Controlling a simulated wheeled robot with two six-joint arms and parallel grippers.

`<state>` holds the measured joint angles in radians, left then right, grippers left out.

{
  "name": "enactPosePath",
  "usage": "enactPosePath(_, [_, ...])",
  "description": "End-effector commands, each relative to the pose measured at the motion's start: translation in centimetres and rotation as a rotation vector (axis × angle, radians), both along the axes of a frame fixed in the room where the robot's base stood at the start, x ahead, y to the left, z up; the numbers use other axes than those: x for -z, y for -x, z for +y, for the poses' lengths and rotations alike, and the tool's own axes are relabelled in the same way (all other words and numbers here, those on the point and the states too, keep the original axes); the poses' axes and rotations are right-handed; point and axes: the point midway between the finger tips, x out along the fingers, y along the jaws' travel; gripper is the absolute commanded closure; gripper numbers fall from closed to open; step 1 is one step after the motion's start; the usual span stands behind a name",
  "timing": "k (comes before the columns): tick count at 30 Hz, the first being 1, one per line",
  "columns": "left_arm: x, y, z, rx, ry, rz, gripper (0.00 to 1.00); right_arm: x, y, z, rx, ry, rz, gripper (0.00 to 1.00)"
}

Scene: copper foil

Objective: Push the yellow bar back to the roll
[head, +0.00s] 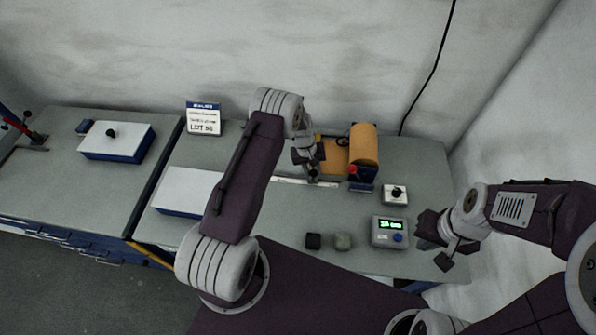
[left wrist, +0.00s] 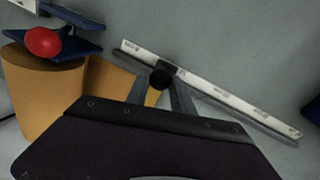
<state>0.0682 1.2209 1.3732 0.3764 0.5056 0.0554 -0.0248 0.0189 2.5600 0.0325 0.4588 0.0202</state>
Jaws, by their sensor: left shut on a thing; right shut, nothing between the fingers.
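The copper-coloured roll (head: 364,145) stands at the back of the right bench, with a flat sheet (head: 335,160) of the same colour to its left. It also shows at the left of the left wrist view (left wrist: 38,95). My left gripper (head: 312,172) is low over the white marked rail (head: 290,181) in front of the sheet. In the left wrist view its fingers are shut on a black knob (left wrist: 163,79) at the rail (left wrist: 225,97). A small yellow patch (left wrist: 152,97) shows by the fingers; most of the bar is hidden. My right gripper (head: 443,259) is shut and empty at the right.
A red knob (head: 353,169) on a blue base stands before the roll. A white box (head: 187,190) stands left, near a sign (head: 203,118).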

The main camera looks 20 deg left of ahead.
Motion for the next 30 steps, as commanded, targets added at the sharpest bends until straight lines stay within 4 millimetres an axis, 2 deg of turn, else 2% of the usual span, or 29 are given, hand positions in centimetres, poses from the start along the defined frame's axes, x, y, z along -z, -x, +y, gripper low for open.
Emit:
enactPosePath(1, [0.4, -0.5, -1.3, 0.006, 0.000, -0.006, 1.00, 1.0, 0.0, 0.0, 0.000, 0.000, 0.000, 1.00])
enactPosePath(6, [0.3, -1.4, -4.8, 0.003, 0.001, -0.005, 1.00, 2.4, 0.0, 0.0, 0.000, 0.000, 0.000, 1.00])
enactPosePath(12, [0.1, -2.0, -7.3, 0.000, 0.001, -0.005, 1.00, 3.3, 0.0, 0.0, 0.000, 0.000, 0.000, 1.00])
enactPosePath(17, [-0.1, -2.2, -8.0, 0.000, 0.000, -0.004, 1.00, 3.5, 0.0, 0.0, 0.000, 0.000, 0.000, 1.00])
enactPosePath(26, [-0.2, -2.2, -8.1, -0.001, 0.001, -0.004, 1.00, 3.4, 0.0, 0.0, 0.000, 0.000, 0.000, 1.00])
enactPosePath(27, [-0.2, -2.2, -8.2, -0.001, 0.002, -0.004, 0.69, 3.4, 0.0, 0.0, 0.000, 0.000, 0.000, 1.00])
enactPosePath(29, [-0.2, -2.2, -8.1, -0.002, 0.002, -0.004, 0.52, 3.4, 0.0, 0.0, 0.000, 0.000, 0.000, 1.00])
enactPosePath(30, [-0.1, -2.2, -8.1, -0.001, 0.001, -0.004, 0.50, 3.4, 0.0, 0.0, 0.000, 0.000, 0.000, 1.00])
